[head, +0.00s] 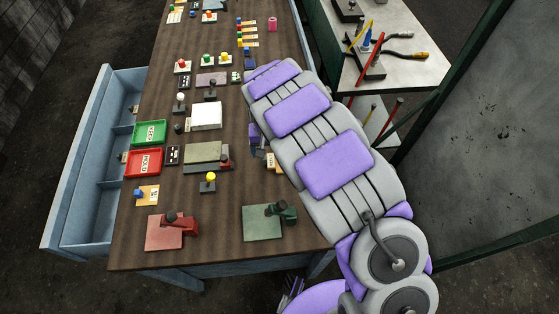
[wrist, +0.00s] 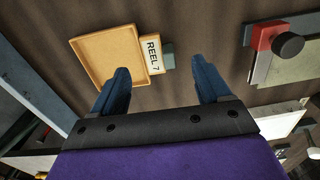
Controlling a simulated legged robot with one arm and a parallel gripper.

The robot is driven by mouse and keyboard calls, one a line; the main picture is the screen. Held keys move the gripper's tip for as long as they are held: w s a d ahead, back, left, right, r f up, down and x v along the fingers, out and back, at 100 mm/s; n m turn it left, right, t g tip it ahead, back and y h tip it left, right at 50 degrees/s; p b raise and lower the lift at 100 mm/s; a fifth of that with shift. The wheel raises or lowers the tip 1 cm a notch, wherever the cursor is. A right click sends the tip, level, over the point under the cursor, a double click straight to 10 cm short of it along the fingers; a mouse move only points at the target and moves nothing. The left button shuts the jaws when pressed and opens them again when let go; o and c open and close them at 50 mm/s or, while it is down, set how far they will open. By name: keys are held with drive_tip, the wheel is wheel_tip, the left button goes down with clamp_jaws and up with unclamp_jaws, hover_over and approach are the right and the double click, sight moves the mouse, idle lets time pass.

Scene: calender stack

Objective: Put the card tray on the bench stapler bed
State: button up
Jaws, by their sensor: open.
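A shallow tan tray (wrist: 107,58) with a label reading REEL 7 (wrist: 152,50) and a small teal block lies on the table in the wrist view. I take it for the card tray. In the head view only a tan bit (head: 271,161) shows beside my arm; the rest is hidden. My gripper (wrist: 160,64) is open and empty, its blue fingers apart just short of the tray and label. Which device is the bench stapler is not certain: a red plate with an arm (head: 165,232), a green one (head: 264,223) and an olive one (head: 203,153) stand on the table.
Green (head: 150,133) and red (head: 143,163) trays line the left table edge, by a blue open drawer (head: 55,205). A white block (head: 205,116) and several small knobbed pieces crowd the table. A side bench (head: 405,72) with tools stands right.

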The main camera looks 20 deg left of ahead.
sight(268, 161)
drive_tip(key=f, duration=0.3)
drive_tip(key=f+b, duration=0.1)
drive_tip(key=f, duration=0.1)
drive_tip(key=shift+w, duration=0.25)
drive_tip(key=shift+c, duration=0.3)
drive_tip(key=shift+s, duration=0.1)
drive_tip(key=c, duration=1.1)
